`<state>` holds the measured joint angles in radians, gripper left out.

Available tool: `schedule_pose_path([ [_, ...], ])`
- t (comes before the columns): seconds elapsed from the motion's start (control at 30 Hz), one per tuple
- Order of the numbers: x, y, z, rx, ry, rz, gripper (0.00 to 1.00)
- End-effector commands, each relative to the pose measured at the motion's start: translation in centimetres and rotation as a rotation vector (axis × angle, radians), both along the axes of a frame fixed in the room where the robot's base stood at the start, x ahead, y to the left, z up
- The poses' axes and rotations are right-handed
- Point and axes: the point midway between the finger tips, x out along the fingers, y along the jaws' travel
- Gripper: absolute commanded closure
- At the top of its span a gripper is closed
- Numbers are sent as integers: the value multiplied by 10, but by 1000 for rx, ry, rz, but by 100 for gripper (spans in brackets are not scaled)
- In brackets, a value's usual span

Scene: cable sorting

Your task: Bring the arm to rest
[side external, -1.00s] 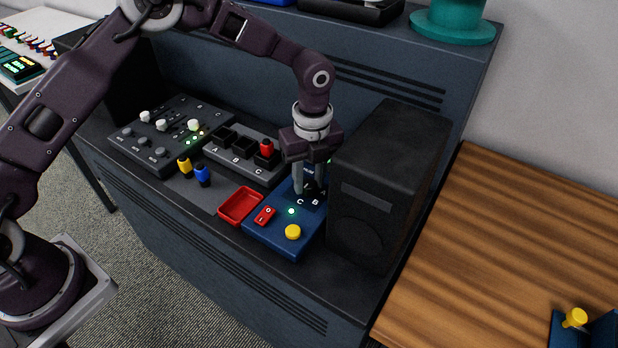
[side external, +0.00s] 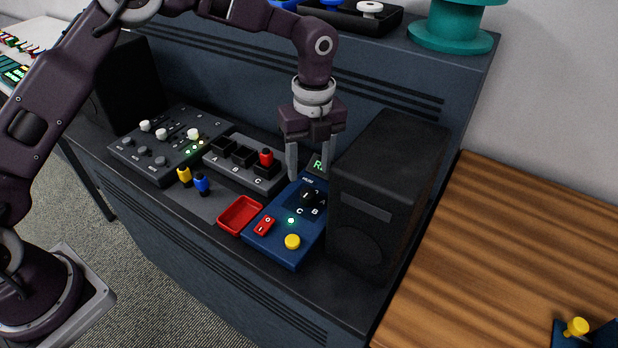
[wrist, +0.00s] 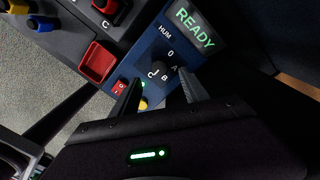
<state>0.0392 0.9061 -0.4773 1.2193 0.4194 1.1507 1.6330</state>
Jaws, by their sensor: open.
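My gripper (side external: 307,176) hangs fingers down above the blue control box (side external: 271,249) and is open and empty. In the wrist view its two fingers (wrist: 158,92) stand apart over the box, on either side of the dial. The black dial (side external: 306,196) is clear of the fingers and surrounded by the letters A, B, C and a 0. The box's display (wrist: 195,24) reads READY in the wrist view. A green light (side external: 291,221), a red switch (side external: 264,226) and a yellow button (side external: 292,242) are on the box.
A black speaker (side external: 385,200) stands close to the right of my gripper. The socket block (side external: 262,179) marked A, B, C holds a red plug (side external: 266,157) at C. A yellow plug (side external: 184,175), a blue plug (side external: 201,184) and a red tray (side external: 240,215) lie left of the box.

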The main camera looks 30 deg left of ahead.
Motion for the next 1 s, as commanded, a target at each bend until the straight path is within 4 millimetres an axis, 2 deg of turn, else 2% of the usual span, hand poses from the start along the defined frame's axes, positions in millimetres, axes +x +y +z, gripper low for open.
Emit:
schedule_pose_path([
  [0.33, -1, 1, 9, 3, -8, 15, 47],
  [0.37, -3, 3, 16, 6, -16, 36, 47],
  [0.47, -23, 19, 63, 32, -87, 215, 47],
  [0.5, -38, 29, 87, 40, -127, 333, 47],
  [0.57, -65, 47, 122, 40, -190, 538, 47],
  [0.6, -86, 58, 141, 30, -232, 680, 47],
  [0.67, -119, 75, 165, -1, -289, 902, 47],
  [0.7, -143, 85, 177, -35, -323, 1052, 47],
  [0.8, -203, 106, 193, -153, -379, 1432, 47],
  [0.9, -252, 116, 191, -300, -387, 1758, 47],
  [1.0, -284, 120, 182, -426, -359, 1985, 47],
])
